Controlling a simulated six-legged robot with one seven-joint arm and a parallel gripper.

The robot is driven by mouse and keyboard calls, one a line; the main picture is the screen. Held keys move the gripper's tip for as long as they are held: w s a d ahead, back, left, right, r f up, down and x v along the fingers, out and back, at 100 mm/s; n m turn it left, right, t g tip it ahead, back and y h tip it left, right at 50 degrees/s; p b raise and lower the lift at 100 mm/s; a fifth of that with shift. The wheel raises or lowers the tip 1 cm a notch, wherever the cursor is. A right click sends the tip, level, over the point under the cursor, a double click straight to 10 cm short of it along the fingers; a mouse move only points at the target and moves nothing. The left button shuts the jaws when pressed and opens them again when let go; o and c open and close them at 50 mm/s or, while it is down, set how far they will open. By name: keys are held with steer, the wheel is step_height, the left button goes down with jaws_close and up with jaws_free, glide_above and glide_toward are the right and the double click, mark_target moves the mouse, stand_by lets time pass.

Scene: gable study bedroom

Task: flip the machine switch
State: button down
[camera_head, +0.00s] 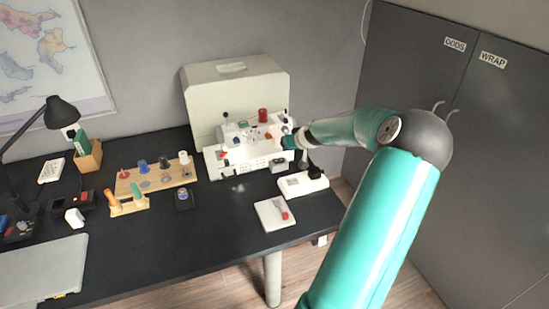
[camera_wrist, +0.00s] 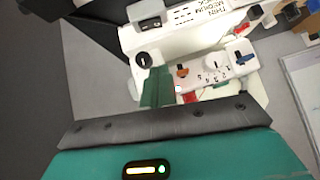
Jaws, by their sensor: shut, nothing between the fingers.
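A white sewing machine (camera_head: 238,160) stands on the black desk in front of its pale case. A small grey box with a dark rocker (camera_head: 278,165), which looks like the machine switch, is at the right end of its base; a similar dark rocker (camera_wrist: 150,24) shows at the top of the wrist view. My gripper (camera_head: 290,141) is at the machine's right end, above that box. In the wrist view its green fingers (camera_wrist: 158,87) are together and empty, close to the numbered dial panel (camera_wrist: 212,67). I cannot tell whether they touch the machine, or which way the rocker is set.
A white foot pedal-like block (camera_head: 302,184) and a white pad with a red part (camera_head: 274,214) lie right of the machine. A wooden spool rack (camera_head: 155,178) stands left. The pale case (camera_head: 235,85) is behind. A dark wardrobe (camera_head: 480,130) stands at the right.

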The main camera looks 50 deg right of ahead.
glide_above(276, 161)
steer(key=s, duration=0.2)
step_height(276, 161, down, 7)
steer(key=shift+s+a+f, duration=0.1)
steer(key=shift+a+f, duration=0.05)
steer(key=shift+f, duration=0.45)
steer(key=shift+s+a+f, duration=0.1)
steer(key=shift+f, duration=0.45)
steer(key=shift+w+a+f, duration=0.1)
steer(key=shift+f, duration=0.6)
steer(key=shift+w+a+f, duration=0.1)
steer(key=shift+a+f, duration=0.05)
steer(key=shift+f, duration=0.15)
